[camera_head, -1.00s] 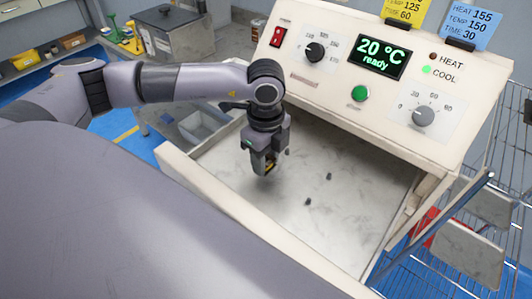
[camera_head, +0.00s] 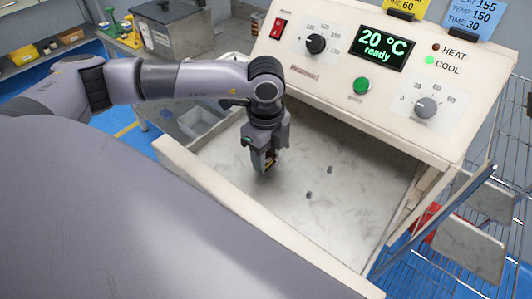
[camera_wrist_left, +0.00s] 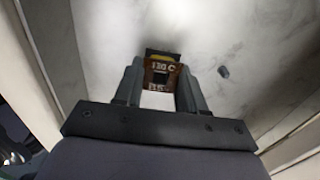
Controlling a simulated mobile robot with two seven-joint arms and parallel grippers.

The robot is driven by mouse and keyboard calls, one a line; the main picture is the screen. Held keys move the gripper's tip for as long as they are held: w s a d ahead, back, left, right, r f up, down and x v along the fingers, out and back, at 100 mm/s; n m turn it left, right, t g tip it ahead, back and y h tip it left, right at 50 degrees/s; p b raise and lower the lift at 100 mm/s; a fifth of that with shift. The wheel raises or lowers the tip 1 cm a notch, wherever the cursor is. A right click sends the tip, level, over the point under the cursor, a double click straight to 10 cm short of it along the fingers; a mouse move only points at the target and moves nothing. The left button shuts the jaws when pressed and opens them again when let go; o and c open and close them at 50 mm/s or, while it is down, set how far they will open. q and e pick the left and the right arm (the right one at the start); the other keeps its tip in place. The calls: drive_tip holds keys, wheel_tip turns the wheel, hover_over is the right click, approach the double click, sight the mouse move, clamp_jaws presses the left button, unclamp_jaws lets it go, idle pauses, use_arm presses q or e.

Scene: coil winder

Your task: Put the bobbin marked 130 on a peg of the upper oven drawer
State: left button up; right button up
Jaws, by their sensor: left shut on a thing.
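My left gripper (camera_head: 267,164) is shut on a small brown and dark bobbin (camera_wrist_left: 160,72) with white lettering, too blurred to read for certain. In the head view, the gripper hangs over the left part of the open oven drawer (camera_head: 345,235), and its fingers hide most of the bobbin. I cannot tell whether the bobbin touches the drawer floor. Two short dark pegs stand bare to the right of the gripper, a nearer peg (camera_head: 308,195) and a farther peg (camera_head: 330,169). One peg (camera_wrist_left: 223,71) shows right of the bobbin in the left wrist view. My right gripper is out of view.
The oven's control panel (camera_head: 384,85) rises behind the drawer, its display reading 20 °C ready. The drawer's pale left wall (camera_head: 235,200) borders the space. A wire rack (camera_head: 490,215) stands to the right. The drawer's middle and right are clear apart from the pegs.

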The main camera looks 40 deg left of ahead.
use_arm(q)
drive_tip(key=shift+f+b, duration=0.4)
drive_tip(key=shift+f, duration=0.2)
drive_tip(key=o, duration=1.1)
drive_tip(key=shift+r+b, duration=0.3)
drive_tip(key=shift+r, duration=3.3)
